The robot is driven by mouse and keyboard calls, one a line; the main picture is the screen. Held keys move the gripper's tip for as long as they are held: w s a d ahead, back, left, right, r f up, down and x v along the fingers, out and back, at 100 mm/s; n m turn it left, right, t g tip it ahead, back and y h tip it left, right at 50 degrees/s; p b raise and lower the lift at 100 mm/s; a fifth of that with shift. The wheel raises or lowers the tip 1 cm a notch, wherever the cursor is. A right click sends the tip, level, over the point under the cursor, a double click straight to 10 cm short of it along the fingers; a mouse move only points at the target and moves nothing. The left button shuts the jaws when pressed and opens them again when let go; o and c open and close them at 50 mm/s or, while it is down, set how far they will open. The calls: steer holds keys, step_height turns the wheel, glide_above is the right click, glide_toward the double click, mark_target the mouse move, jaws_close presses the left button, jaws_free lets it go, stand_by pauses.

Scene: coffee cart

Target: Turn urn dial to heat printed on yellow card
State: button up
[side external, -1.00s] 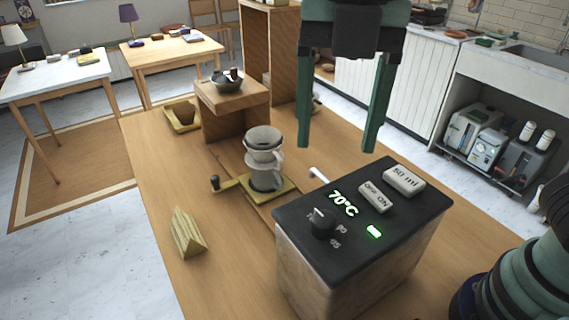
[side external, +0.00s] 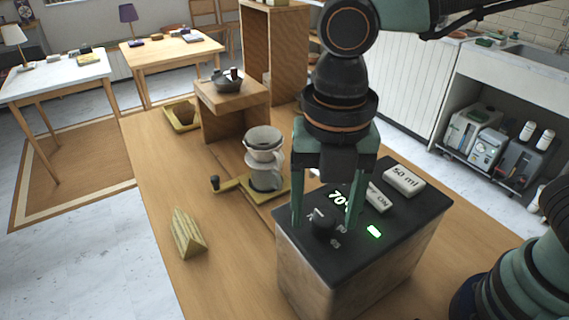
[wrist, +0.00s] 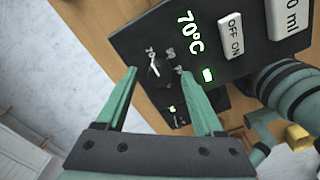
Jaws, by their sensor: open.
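The urn (side external: 300,265) is a box with stone-like sides and a black top. Its black dial (side external: 321,221) also shows in the wrist view (wrist: 157,67), with its white pointer toward the 70 mark. The urn's green-white display (wrist: 190,32) reads 70°C. My gripper (side external: 325,224) is open over the urn, pointing down, with one finger on each side of the dial; in the wrist view the dial lies between the fingertips (wrist: 158,72). I cannot tell whether they touch it. A yellow tent-shaped card (side external: 188,235) stands on the table; its print cannot be read.
An OFF/ON switch (wrist: 231,36) and a 50 ml button (side external: 404,180) sit on the urn top beside a lit green light (side external: 374,231). A dripper stand (side external: 266,160) on a yellow base stands behind the urn. The table (side external: 235,280) is clear around the card.

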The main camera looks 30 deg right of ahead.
steer(key=shift+f, duration=0.15)
jaws_close()
